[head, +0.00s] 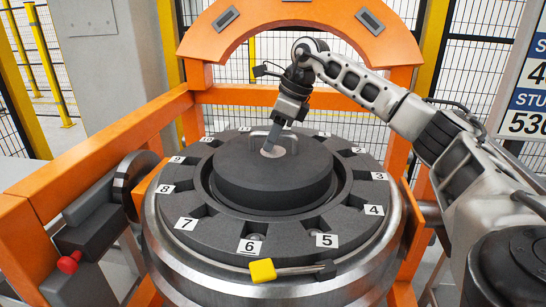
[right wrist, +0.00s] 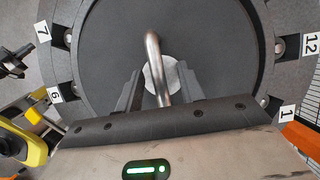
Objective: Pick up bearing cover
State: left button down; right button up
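The bearing cover (head: 262,185) is a thick dark grey disc in the middle of the numbered ring, with a bent metal handle (head: 274,133) on top. In the right wrist view the cover (right wrist: 215,45) fills the middle, with the handle (right wrist: 153,55) over a pale round patch. My right gripper (head: 272,148) is low over the centre of the cover. In the right wrist view its fingers (right wrist: 158,92) stand apart on either side of the handle, with a visible gap to it. My left gripper is not in view.
The numbered ring (head: 205,240) sits on a round metal drum. A yellow-ended tool (head: 262,270) lies on its front edge near labels 6 and 5. An orange arch (head: 225,40) rises behind, and an orange rail (head: 95,150) runs along the left.

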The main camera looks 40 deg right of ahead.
grip_shut()
dwell(1.4)
